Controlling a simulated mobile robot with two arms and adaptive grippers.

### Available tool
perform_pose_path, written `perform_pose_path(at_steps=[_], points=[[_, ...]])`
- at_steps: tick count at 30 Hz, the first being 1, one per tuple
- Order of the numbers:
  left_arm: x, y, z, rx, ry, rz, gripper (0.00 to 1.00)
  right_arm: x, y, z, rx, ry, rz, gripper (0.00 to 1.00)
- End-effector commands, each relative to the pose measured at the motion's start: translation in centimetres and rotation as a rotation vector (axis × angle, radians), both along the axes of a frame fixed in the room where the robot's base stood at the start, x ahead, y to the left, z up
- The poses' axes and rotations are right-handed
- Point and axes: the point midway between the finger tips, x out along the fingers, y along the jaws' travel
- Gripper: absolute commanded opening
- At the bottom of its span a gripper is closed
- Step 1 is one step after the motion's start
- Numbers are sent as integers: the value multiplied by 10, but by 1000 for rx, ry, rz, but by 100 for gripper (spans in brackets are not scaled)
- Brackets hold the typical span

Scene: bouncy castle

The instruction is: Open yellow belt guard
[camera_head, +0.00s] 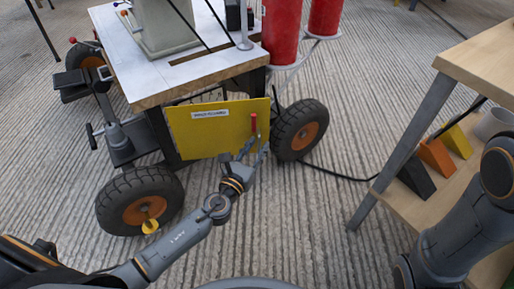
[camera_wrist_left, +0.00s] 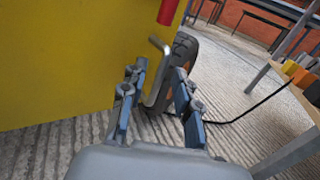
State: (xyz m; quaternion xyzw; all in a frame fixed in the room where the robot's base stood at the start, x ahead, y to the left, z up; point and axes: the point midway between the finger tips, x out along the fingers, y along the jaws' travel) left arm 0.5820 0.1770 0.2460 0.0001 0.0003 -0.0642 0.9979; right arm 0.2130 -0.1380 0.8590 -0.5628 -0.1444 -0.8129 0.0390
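The yellow belt guard (camera_head: 205,132) is an upright flat panel with a white label on the side of the wheeled cart. It looks shut against the cart. A red grip (camera_head: 254,122) sits near its right edge and also shows at the top of the left wrist view (camera_wrist_left: 168,12). A bent grey metal rod (camera_wrist_left: 161,60) shows below the red grip. My left gripper (camera_head: 254,150) is at the guard's lower right corner. In the left wrist view its two fingers are apart, one on each side of the rod; contact cannot be told. My right gripper is out of view.
The cart's wheels (camera_head: 298,130) flank the guard. Red cylinders (camera_head: 282,30) stand above the right wheel. A black cable (camera_head: 335,172) runs over the ribbed floor to a wooden shelf table (camera_head: 478,62) at right, near my right arm. Floor in front of the guard is free.

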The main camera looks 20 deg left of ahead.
Motion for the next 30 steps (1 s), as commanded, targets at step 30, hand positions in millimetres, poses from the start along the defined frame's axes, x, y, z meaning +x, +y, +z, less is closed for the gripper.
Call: perform_pose_path(at_steps=[30], points=[[-5,3,-1,2,1,-17,0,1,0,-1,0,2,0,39]])
